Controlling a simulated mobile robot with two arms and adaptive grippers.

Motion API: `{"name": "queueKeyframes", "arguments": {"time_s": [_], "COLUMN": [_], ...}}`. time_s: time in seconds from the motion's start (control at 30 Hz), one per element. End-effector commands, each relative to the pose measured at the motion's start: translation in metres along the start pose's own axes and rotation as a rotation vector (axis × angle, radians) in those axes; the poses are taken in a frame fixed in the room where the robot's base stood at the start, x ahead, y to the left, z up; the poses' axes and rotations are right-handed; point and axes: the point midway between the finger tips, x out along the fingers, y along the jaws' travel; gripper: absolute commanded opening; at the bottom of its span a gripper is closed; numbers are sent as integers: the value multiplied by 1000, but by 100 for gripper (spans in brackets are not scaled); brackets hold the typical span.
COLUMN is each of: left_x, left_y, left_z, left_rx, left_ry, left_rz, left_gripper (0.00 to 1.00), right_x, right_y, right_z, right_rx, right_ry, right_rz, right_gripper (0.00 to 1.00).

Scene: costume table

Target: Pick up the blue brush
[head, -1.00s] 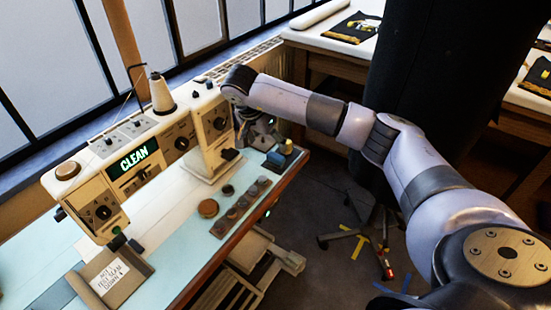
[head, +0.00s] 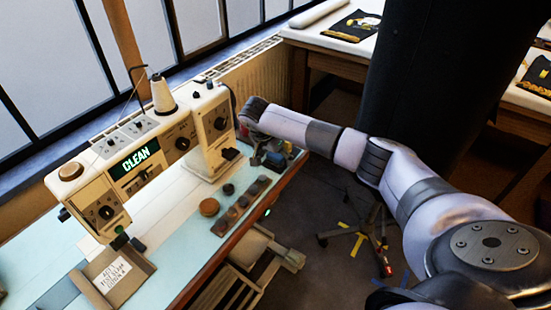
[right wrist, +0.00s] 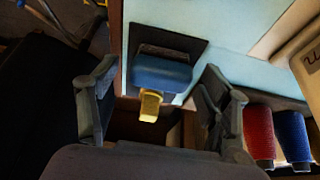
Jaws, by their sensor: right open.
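The blue brush (right wrist: 160,76) has a blue body and a short yellow end, and it sits on a dark pad near the table edge in the right wrist view. My right gripper (right wrist: 158,92) is open, with one finger on each side of the brush and a gap on both sides. In the head view the brush (head: 275,160) shows as a small blue patch at the far right end of the sewing table, and my right gripper (head: 262,145) is over it and partly hides it. My left gripper is out of view.
A cream sewing machine (head: 145,150) with a "CLEAN" display stands left of my right gripper. A round brown tin (head: 209,207) and several dark pieces lie along the table's front edge. Red (right wrist: 259,135) and blue (right wrist: 293,135) spools stand to the right in the wrist view.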

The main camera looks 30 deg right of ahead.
Motion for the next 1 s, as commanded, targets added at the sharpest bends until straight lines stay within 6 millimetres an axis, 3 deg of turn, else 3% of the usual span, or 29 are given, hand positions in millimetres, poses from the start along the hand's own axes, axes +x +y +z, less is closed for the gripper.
{"name": "queueKeyframes", "arguments": {"time_s": [0.07,0.8,1.0], "left_x": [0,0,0], "left_y": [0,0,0], "left_z": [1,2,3], "left_rx": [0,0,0], "left_ry": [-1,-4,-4], "left_rz": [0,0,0], "left_gripper": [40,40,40], "right_x": [0,-1,-1], "right_y": [0,0,0], "right_z": [0,0,0], "right_rx": [0,0,0], "right_ry": [0,0,0], "right_rz": [0,0,-1], "right_gripper": [71,22,20]}}
